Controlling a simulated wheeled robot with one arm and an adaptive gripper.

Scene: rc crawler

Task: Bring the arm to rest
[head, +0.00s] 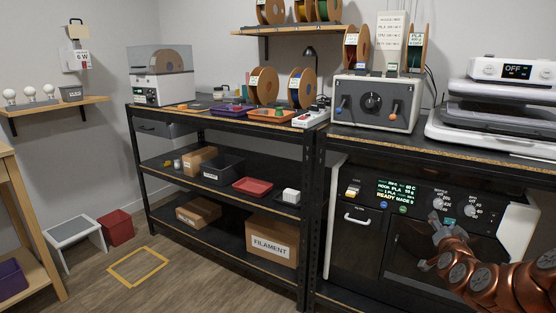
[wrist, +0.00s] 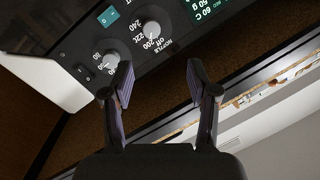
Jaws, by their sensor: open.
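My gripper (head: 437,226) is at the end of my copper-coloured arm, which reaches in from the lower right of the head view. It is in front of the black control panel (head: 395,200) of the machine under the right bench. In the wrist view my gripper (wrist: 159,80) has its two fingers spread apart with nothing between them. Just beyond the fingertips are the panel's grey knobs, one at the top (wrist: 149,31) and one near the left finger (wrist: 107,62). The picture does not settle whether a finger touches a knob.
A grey box with levers (head: 372,103) and a white machine showing OFF (head: 515,70) stand on the bench above. A black shelf rack (head: 220,170) stands left. The wooden floor at lower left is mostly clear.

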